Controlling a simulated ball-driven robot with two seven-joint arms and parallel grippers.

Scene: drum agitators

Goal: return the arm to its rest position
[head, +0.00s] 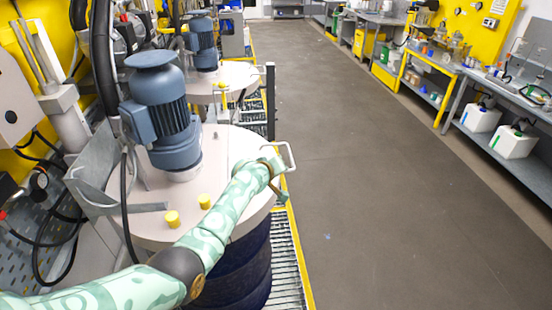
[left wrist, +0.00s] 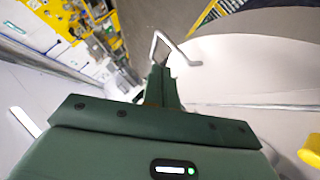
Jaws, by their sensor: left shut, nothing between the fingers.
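My left arm (head: 218,215), mint green with a pattern, reaches from the lower left across the pale round lid (head: 235,150) of the near drum. My left gripper (head: 280,192) is at the lid's right edge, close to a pale bent handle (head: 290,158). In the left wrist view my left gripper's dark green fingers (left wrist: 160,78) are closed together with nothing between them. The handle (left wrist: 172,45) shows just beyond the fingertips; I cannot tell whether they touch it. My right gripper is in neither view.
A blue-grey motor (head: 160,115) stands on the near lid, with yellow caps (head: 172,219) in front of it. A second motor (head: 203,45) stands on a drum behind. Yellow-edged grating (head: 286,262) runs beside the drums. The grey floor (head: 370,190) to the right is clear.

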